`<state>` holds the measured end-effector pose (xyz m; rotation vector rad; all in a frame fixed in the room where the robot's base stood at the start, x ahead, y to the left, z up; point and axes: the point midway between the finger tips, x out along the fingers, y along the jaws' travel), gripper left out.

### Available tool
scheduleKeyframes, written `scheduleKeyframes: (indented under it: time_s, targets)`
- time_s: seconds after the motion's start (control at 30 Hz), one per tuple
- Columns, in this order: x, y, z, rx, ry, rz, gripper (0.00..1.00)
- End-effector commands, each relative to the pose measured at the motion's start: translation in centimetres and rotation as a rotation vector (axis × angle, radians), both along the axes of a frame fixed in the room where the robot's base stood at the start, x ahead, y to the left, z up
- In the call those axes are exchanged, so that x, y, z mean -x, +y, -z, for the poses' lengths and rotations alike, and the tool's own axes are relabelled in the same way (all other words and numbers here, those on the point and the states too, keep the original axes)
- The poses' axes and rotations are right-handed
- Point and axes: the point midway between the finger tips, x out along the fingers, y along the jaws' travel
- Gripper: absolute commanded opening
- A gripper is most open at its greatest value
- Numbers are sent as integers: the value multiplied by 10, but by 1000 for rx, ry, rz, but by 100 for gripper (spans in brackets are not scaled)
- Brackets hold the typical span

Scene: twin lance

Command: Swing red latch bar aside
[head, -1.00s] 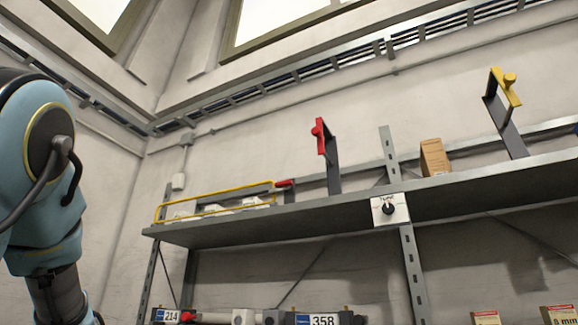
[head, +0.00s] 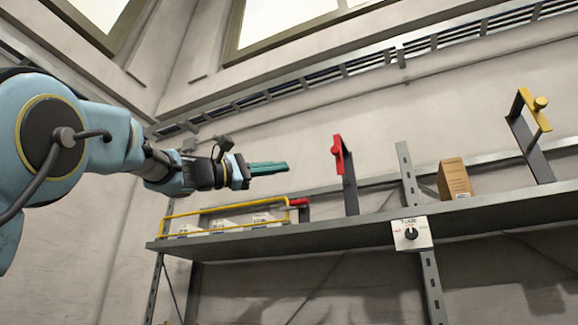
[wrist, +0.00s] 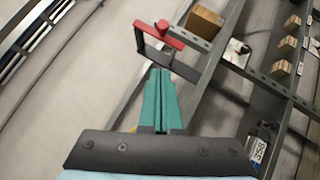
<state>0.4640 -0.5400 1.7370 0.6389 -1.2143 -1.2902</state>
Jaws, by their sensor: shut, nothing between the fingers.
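The red latch bar (head: 338,153) with a red knob sits on top of a dark upright bracket (head: 350,195) on the shelf. In the wrist view the red bar (wrist: 160,36) lies ahead of the fingertips, above the picture's middle. My gripper (head: 286,167) has teal fingers shut together, with nothing between them. It points right toward the bar, with a gap between them in the head view. The fingers also show in the wrist view (wrist: 161,72), apart from the bar in that picture.
A yellow rail frame (head: 225,208) with white packs and a red handle (head: 299,202) stand at the shelf's left end. A yellow-topped bracket (head: 535,108) and a cardboard box (head: 454,178) stand right. A dial plate (head: 411,233) is on the shelf (head: 345,222) front.

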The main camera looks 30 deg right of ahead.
Motion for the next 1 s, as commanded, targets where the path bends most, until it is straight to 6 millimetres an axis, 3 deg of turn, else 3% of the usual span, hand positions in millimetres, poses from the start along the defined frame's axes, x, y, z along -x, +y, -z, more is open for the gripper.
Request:
scheduleKeyframes:
  time_s: [0.43,0.63,1.0]
  targets:
    - [14,-83,-33,-3,2,2,0]
    - [36,-94,-42,-3,1,-1,0]
    - [43,-99,-42,-3,0,-3,0]
